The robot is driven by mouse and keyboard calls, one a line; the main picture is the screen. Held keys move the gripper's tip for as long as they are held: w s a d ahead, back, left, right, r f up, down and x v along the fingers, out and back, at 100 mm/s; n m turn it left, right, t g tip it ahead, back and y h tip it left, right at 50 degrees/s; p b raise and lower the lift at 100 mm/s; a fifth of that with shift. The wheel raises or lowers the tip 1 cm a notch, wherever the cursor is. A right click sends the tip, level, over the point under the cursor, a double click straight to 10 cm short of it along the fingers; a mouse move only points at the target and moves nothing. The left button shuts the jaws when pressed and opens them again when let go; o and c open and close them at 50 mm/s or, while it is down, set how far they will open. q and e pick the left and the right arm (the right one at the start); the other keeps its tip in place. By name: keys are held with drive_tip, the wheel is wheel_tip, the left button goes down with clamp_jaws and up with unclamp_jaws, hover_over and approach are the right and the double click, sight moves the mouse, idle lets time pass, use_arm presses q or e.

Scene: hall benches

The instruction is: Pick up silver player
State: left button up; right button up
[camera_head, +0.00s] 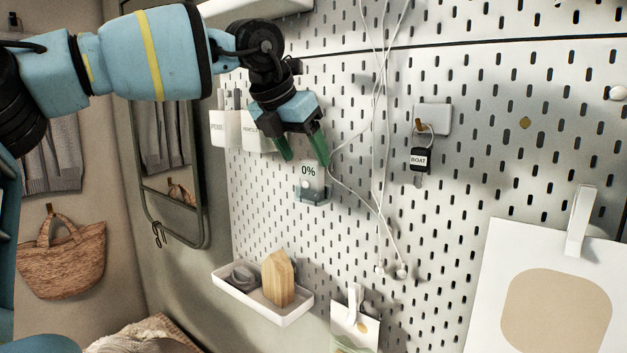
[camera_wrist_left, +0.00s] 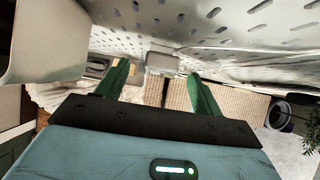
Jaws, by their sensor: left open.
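The silver player (camera_head: 309,172) appears to be the small flat device showing "0%", seated upright in a small grey holder (camera_head: 311,196) on the white pegboard. A white earphone cable runs near it. My left gripper (camera_head: 306,158) is open, its green fingers pointing down just above the player and apparently to either side of its top. In the left wrist view, a pale block (camera_wrist_left: 162,62), likely the player's holder, lies between and beyond the open fingers (camera_wrist_left: 158,76). I see no contact with the player. My right gripper is in neither view.
White labelled cups (camera_head: 258,135) hang left of the gripper. White earphone cords (camera_head: 380,150) hang close on the right. A key with a "BOAT" tag (camera_head: 419,160) hangs farther right. A white tray (camera_head: 290,314) with a wooden block (camera_head: 278,279) is below.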

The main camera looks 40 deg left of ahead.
sight(308, 163)
use_arm(q)
drive_tip(key=shift+f, duration=0.1)
drive_tip(key=shift+p+x, duration=0.45)
drive_tip(key=shift+x, duration=1.9)
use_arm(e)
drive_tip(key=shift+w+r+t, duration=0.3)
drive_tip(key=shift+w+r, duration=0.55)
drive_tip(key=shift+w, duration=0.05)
use_arm(q)
drive_tip(key=shift+c, duration=0.2)
drive_tip(key=c, duration=1)
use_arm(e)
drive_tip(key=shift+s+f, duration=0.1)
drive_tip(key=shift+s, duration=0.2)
